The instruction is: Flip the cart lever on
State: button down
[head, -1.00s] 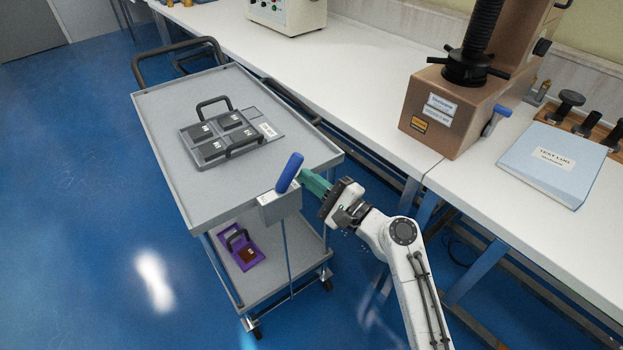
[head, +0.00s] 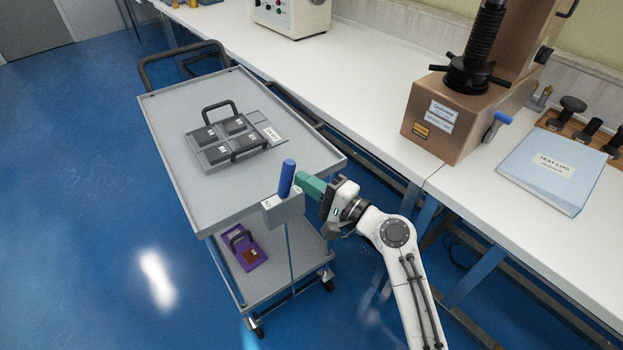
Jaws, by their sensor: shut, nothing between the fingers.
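The cart lever has a blue handle (head: 287,179) that rises from a grey box (head: 284,209) at the cart's near right corner. The handle stands close to upright, with a very slight lean to the right. White labels show on top of the box, but their text is too small to read. My gripper (head: 301,181), with green fingers, is shut and empty. Its tips are at the right side of the handle, touching or nearly touching it; I cannot tell which. The cart (head: 190,190) is grey with two shelves.
On the cart's top is a grey tray (head: 272,125) with dark blocks and handles. A purple holder (head: 256,264) lies on the lower shelf. The white bench (head: 390,150) beside my arm carries a brown tester (head: 440,155) and a blue test log (head: 550,170). Floor left of the cart is clear.

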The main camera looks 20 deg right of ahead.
aim_at(284, 190)
jog(key=a+n+p, duration=0.1)
jog(key=r+n+g, duration=0.1)
jog(key=n, duration=0.1)
jog(key=a+n+p, duration=0.1)
jog(key=shift+s+a+r+h+p, duration=0.3)
jog(key=shift+h, duration=0.1)
jog(key=n, duration=0.1)
jog(key=a+n+p, duration=0.1)
jog(key=a+n+g+h, duration=0.1)
jog(key=shift+s+n+p, duration=0.25)
jog(key=shift+n+p, duration=0.05)
jog(key=shift+p, duration=0.1)
jog(key=shift+a+f, duration=0.1)
jog(key=shift+a, duration=0.15)
jog(key=shift+s+a+p, duration=0.1)
jog(key=shift+a+p, duration=0.1)
jog(key=shift+p, duration=0.1)
